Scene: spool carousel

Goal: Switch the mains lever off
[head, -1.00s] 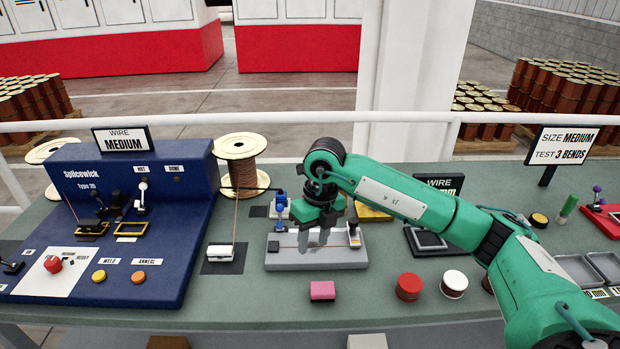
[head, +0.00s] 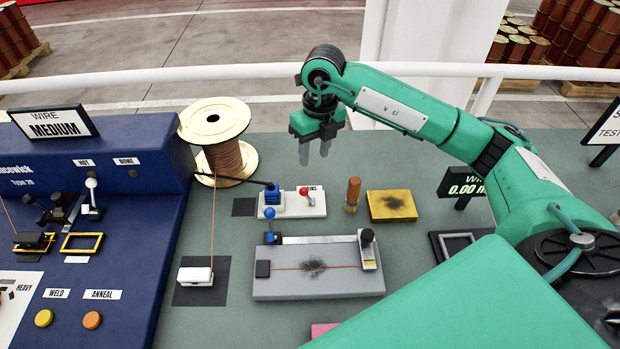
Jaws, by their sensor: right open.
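The mains lever (head: 304,191) is a small red-knobbed lever on a white base plate (head: 314,210), whose partly covered label ends in "INS". A blue block (head: 271,197) with a dark arm sits at the left of the same plate. My right gripper (head: 315,155) is open and empty, pointing down, and shows just above the lever in the picture. It appears raised clear of the bench and apart from the lever; the exact gap is hard to tell. My left gripper is not in view.
A grey fixture (head: 320,284) with a copper wire lies in front of the plate. A wire spool (head: 222,160) stands left; a wooden-handled tool (head: 353,194) and yellow pad (head: 391,206) stand right. A white rail (head: 200,77) runs behind the bench.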

